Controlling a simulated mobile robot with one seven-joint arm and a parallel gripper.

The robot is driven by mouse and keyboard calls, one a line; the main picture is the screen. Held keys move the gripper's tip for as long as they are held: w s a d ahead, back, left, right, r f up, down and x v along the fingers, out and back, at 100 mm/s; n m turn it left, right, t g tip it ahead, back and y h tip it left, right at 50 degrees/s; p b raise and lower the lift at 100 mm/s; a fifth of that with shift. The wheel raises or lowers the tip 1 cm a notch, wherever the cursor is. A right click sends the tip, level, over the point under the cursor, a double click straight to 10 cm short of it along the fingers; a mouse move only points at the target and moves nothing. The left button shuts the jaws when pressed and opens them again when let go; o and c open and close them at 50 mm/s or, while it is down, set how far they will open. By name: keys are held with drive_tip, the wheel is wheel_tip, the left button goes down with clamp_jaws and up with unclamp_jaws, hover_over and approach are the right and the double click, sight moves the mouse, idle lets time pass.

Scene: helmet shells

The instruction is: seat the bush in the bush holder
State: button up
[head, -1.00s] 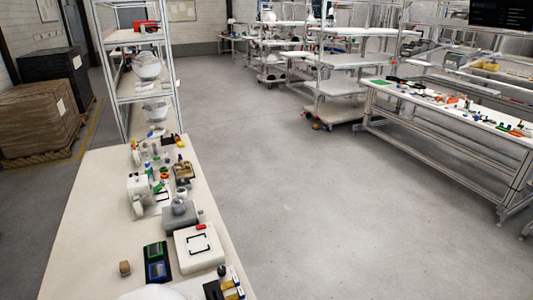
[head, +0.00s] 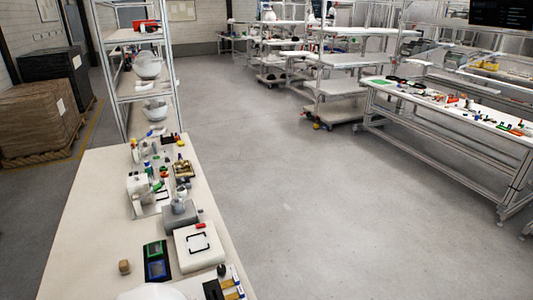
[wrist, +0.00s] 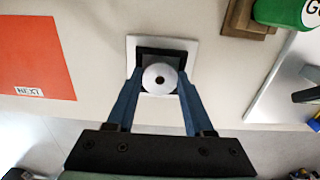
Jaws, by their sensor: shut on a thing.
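In the wrist view, the bush (wrist: 149,74) is a pale grey-white round disc with a dark hole in its middle. My gripper (wrist: 160,74) has its two blue fingers closed on the disc's left and right sides. Behind the bush is a white square with a dark inner square, apparently the bush holder (wrist: 160,41). The bush overlaps the dark square in this view; I cannot tell its height above it or whether it touches. The fingers cover parts of the holder's left and right sides. My gripper and the bush cannot be made out in the head view.
In the wrist view, an orange sheet (wrist: 32,55) with a small label lies left. A green container (wrist: 285,12), a brown block (wrist: 243,18) and a white panel (wrist: 290,85) are right. The head view shows a cluttered bench (head: 90,225) and open floor to its right.

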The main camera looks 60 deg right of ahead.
idle(0.4)
drive_tip(key=o, duration=1.2)
wheel_tip(320, 180, up, 13)
